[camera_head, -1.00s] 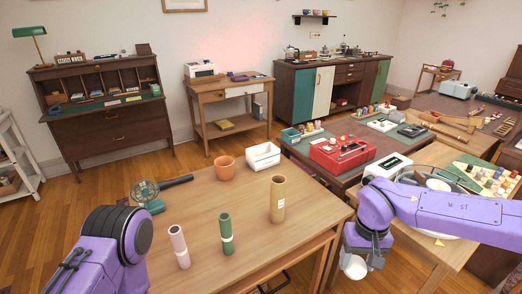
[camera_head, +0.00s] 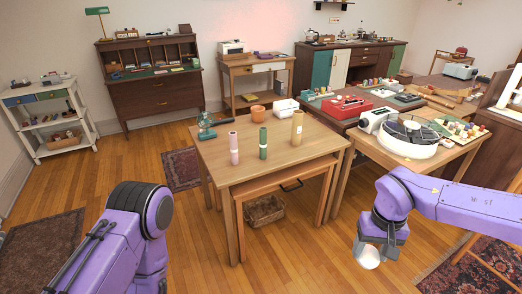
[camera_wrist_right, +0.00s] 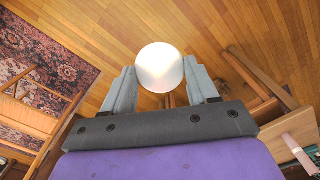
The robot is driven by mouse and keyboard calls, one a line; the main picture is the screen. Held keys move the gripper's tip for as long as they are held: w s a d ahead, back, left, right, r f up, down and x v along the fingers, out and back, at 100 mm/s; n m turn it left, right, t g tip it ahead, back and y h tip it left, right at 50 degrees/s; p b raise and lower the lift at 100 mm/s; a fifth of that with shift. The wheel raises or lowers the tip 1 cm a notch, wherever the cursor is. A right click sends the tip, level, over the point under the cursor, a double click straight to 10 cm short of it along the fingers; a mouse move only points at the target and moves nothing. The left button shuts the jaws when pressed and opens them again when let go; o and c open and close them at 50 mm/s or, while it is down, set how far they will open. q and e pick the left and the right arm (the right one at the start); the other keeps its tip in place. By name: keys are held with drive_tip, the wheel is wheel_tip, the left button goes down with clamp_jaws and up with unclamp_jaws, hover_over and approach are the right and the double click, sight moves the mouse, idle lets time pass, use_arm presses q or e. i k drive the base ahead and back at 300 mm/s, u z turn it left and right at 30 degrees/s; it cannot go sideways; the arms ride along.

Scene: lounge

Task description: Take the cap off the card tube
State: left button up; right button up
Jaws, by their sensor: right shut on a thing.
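A tan card tube (camera_head: 297,127) stands upright at the right of the wooden table. A green tube (camera_head: 263,143) and a pink tube (camera_head: 234,148) stand to its left, each with a pale band. My right gripper (camera_head: 369,250) is shut on a white round cap-like piece (camera_head: 368,259), held in the air in front of the table, apart from the tubes. In the right wrist view this white piece (camera_wrist_right: 160,68) sits between the two grey fingers. My left arm shows at the lower left, but its gripper is out of view.
The wooden table (camera_head: 212,152) also holds a terracotta pot (camera_head: 258,113), a white bin (camera_head: 286,108) and a green fan-like thing (camera_head: 207,127). A side table with a large round device (camera_head: 408,138) stands at the right. Bare floor lies in front.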

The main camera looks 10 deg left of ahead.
sight(298, 115)
drive_tip(key=u, duration=0.5)
drive_tip(key=i, duration=2.05)
drive_tip(key=u, duration=0.45)
